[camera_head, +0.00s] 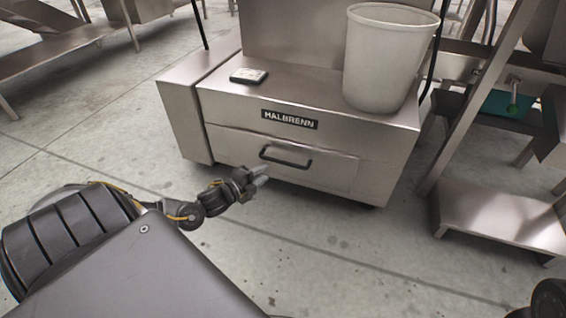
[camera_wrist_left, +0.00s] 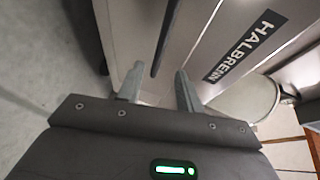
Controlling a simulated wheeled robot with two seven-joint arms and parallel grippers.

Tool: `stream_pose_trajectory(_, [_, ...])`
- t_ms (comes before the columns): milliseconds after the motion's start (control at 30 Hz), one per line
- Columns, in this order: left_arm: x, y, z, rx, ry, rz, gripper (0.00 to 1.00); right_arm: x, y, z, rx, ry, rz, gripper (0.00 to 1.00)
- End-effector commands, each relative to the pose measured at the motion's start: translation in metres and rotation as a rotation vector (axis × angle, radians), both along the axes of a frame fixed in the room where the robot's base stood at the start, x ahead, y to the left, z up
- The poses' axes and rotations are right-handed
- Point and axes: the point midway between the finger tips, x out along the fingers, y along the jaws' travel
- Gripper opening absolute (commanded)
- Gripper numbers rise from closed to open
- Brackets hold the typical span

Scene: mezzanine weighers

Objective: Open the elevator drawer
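The elevator drawer (camera_head: 230,146) is a wide metal front low in a steel cabinet, and it looks flush with the cabinet. Its black bar handle (camera_head: 286,163) is near the middle of the front. My left gripper (camera_head: 262,175) is just below and left of the handle, in front of the drawer. In the left wrist view its two fingers (camera_wrist_left: 159,88) are spread with nothing between the tips. The dark handle (camera_wrist_left: 166,38) lies beyond the tips, roughly in line with the gap, and appears apart from them. My right gripper does not show.
The cabinet carries a HALBRENN label (camera_head: 289,120), a small dark device (camera_head: 249,76) and a large pale bin (camera_head: 384,60) on top. A metal stand with a low step (camera_head: 500,215) is at the right. Concrete floor in front of the drawer is clear.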

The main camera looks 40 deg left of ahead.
Motion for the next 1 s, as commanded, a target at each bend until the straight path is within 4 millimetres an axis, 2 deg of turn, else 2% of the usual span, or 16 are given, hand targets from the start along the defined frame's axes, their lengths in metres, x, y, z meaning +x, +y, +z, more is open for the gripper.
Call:
stream_pose_trajectory(167, [0.002,-0.001,0.000,0.001,-0.003,-0.002,0.36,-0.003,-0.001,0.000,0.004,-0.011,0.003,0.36])
stream_pose_trajectory(267, [0.011,-0.001,-0.003,0.001,-0.004,-0.002,0.36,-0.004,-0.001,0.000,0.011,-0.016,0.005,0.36])
stream_pose_trajectory(700, [0.086,-0.006,-0.019,0.001,-0.005,-0.002,0.36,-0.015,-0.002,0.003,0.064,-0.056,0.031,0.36])
stream_pose_trajectory(833, [0.099,-0.006,-0.020,0.002,-0.002,-0.001,0.36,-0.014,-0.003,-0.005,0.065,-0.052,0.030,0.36])
stream_pose_trajectory(1000, [0.106,-0.007,-0.020,0.002,0.000,-0.001,0.36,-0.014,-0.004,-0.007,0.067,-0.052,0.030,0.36])
